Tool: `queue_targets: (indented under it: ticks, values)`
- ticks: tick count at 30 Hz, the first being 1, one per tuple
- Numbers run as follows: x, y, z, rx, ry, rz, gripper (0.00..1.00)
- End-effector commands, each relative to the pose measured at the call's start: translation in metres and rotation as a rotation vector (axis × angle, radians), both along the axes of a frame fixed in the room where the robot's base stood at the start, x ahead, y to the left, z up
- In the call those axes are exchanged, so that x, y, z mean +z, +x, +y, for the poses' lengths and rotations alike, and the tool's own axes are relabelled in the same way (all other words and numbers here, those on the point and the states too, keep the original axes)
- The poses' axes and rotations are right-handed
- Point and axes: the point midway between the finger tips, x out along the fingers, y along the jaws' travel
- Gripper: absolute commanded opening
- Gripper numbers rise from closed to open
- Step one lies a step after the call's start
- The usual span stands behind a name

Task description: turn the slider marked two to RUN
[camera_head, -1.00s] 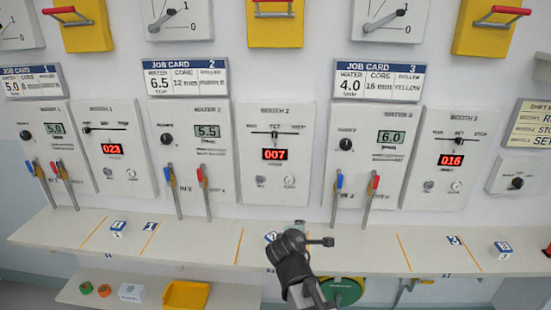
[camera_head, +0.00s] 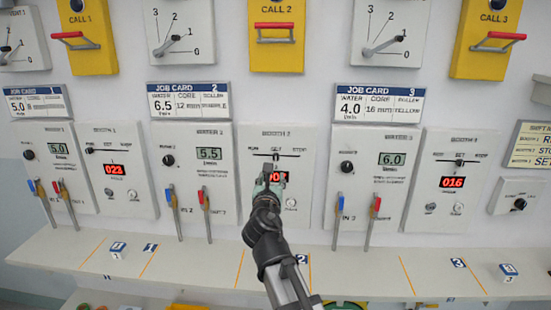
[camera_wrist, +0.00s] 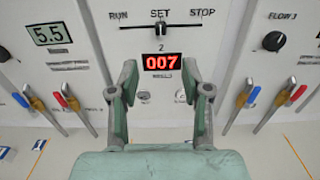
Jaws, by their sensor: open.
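The slider of booth 2 (camera_head: 276,156) is a dark horizontal track with a small black knob on a white panel. In the wrist view the slider (camera_wrist: 160,27) shows RUN at the left, SET in the middle and STOP at the right. Its knob stands at the middle, under SET. In the head view my gripper (camera_head: 268,180) partly covers the display.
Valve levers with blue and red handles (camera_wrist: 62,98) stand left of the panel, and another pair (camera_wrist: 290,92) stands right. Flow knobs flank the panel. A white shelf (camera_head: 200,255) runs below. A yellow CALL box (camera_head: 277,55) with a red handle is above.

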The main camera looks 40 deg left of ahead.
Motion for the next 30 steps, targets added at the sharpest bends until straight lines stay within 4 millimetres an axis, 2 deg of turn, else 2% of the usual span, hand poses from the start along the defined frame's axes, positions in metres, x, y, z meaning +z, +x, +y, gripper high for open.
queue_targets:
  ticks: [3, 18, 24, 30]
  values:
    - [0.003, 0.022, 0.016, -0.003, -0.001, 0.002, 0.48]
    - [0.002, 0.099, 0.07, -0.002, 0.0, 0.002, 0.48]
    - [0.001, 0.116, 0.081, -0.002, 0.002, 0.003, 0.48]
    - [0.0, 0.121, 0.085, -0.002, 0.002, 0.003, 0.48]
